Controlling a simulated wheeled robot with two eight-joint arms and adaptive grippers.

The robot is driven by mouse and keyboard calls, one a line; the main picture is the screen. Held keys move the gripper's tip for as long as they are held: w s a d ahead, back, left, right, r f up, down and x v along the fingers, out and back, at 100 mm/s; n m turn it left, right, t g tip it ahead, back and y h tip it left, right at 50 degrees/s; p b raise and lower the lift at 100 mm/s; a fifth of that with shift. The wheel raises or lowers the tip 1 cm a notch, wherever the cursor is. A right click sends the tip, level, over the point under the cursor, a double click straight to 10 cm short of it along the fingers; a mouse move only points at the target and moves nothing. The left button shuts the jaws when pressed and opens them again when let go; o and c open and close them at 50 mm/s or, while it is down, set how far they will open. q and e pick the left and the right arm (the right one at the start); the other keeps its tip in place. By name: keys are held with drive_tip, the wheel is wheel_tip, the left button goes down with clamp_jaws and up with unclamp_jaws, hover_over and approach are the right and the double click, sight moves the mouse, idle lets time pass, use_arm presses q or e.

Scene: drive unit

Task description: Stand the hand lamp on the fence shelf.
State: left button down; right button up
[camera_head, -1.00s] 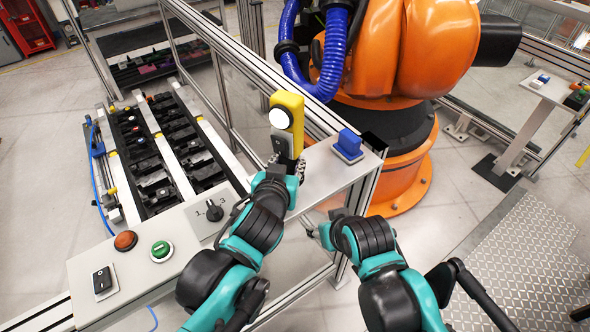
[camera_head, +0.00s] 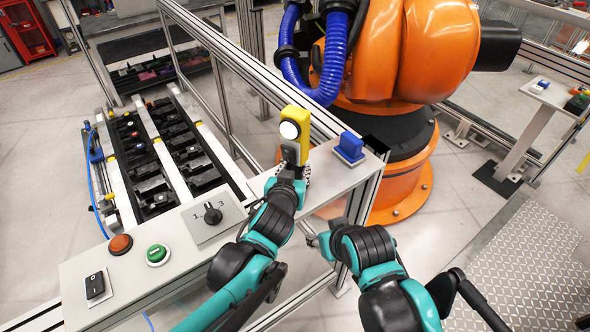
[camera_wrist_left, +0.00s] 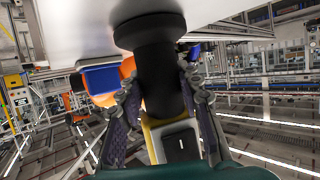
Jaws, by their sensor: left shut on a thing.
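The hand lamp (camera_head: 295,122) is yellow with a round white lens and a dark lower part, and stands about upright over the fence shelf (camera_head: 335,177). My left gripper (camera_head: 291,172) is shut on its lower part. In the left wrist view, my left gripper's fingers (camera_wrist_left: 160,105) lie on both sides of the lamp's black stem (camera_wrist_left: 158,75). The stem's wide black foot is at or very near the pale shelf surface (camera_wrist_left: 75,25); I cannot tell if they touch. My right gripper (camera_head: 316,240) is below the shelf's front edge, apart from the lamp, its jaws unclear.
A blue block-like fixture (camera_head: 349,147) sits on the shelf, right of the lamp. A control panel (camera_head: 185,235) with buttons and a rotary knob lies to the left. The fence rail (camera_head: 235,65) runs behind, with an orange robot (camera_head: 390,70) beyond it.

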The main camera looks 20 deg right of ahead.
use_arm(q)
drive_tip(key=shift+f, duration=0.1)
drive_tip(key=c, duration=1)
unclamp_jaws()
drive_tip(key=shift+r, duration=0.2)
drive_tip(key=p+v, duration=0.2)
drive_tip(key=v, duration=1)
drive_tip(key=shift+p, duration=0.4)
drive_tip(key=shift+f, duration=0.15)
